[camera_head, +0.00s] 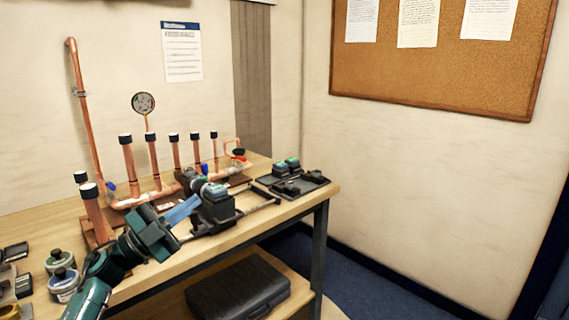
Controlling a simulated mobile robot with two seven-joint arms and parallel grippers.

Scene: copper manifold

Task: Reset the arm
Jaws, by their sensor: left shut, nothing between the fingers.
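My left arm comes in from the lower left of the head view. Its gripper (184,209) is over the workbench (232,247), in front of the copper manifold (150,196). The fingers look shut and hold nothing. They point toward a dark tool with a boxy battery-like part (216,203) lying on the bench; I cannot tell whether they touch it. The manifold has several upright copper pipes with black and white caps and a round gauge (143,103). Part of the manifold's near left side is hidden behind my arm. My right gripper is not in view.
A black tray (318,180) with dark items sits at the bench's right end. Round tins (62,284) stand at the left front. A dark case (238,288) lies on the lower shelf. The wall has a cork board (440,75). Blue floor right of the bench is clear.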

